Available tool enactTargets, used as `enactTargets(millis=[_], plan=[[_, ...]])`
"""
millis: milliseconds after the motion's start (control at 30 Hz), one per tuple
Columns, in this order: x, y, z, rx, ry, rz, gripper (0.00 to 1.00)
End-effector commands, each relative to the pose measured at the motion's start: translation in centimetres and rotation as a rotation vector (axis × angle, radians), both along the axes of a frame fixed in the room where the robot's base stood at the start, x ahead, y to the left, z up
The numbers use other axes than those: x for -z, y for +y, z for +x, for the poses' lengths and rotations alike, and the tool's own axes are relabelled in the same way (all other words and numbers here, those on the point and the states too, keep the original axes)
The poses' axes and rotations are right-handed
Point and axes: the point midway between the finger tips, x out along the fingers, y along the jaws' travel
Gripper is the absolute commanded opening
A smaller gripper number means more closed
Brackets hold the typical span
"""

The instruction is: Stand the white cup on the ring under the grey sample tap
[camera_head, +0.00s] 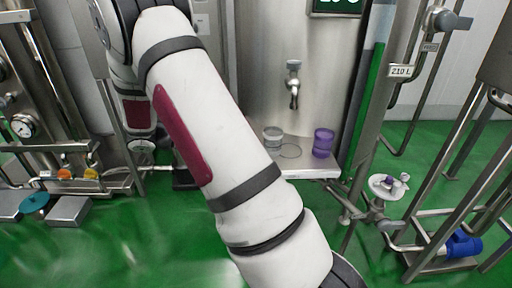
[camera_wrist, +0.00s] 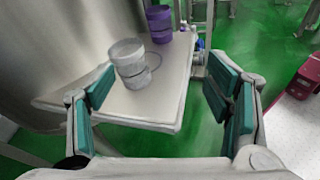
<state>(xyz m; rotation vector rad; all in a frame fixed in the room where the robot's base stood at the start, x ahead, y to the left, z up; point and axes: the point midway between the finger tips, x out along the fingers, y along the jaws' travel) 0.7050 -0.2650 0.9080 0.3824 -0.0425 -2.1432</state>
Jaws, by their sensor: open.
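The white cup (camera_head: 273,137) stands upright on a pale shelf (camera_head: 318,173), left of the thin ring (camera_head: 291,151) marked there. The ring lies below the grey tap (camera_head: 293,84) on the steel wall. In the wrist view the cup (camera_wrist: 130,65) is ahead of my gripper (camera_wrist: 165,82), left of the middle and close to the left fingertip. My gripper is open with nothing between its green-padded fingers. Only an arc of the ring (camera_wrist: 153,60) shows beside the cup there. In the head view my gripper cannot be made out behind my arm.
A purple cup (camera_head: 323,143) stands on the shelf right of the ring; it is farther off in the wrist view (camera_wrist: 159,24). The steel wall rises behind the shelf. A steel pipe stand (camera_head: 388,190) is at the right. The shelf's front part is clear.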

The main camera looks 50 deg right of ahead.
Motion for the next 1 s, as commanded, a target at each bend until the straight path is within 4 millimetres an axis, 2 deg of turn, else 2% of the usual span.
enactTargets(millis=[33, 100, 300, 467, 800, 1000], plan=[[2.3, -0.8, 1.0, -0.022, 0.066, -0.027, 0.72], [4.2, -1.7, 2.1, -0.052, 0.136, -0.061, 0.72], [7.5, -3.2, 3.9, -0.107, 0.260, -0.121, 0.72], [8.1, -4.3, 3.9, -0.118, 0.287, -0.135, 0.72], [8.0, -9.6, 1.1, -0.117, 0.286, -0.134, 0.72], [8.0, -11.0, 0.3, -0.120, 0.285, -0.134, 0.72]])
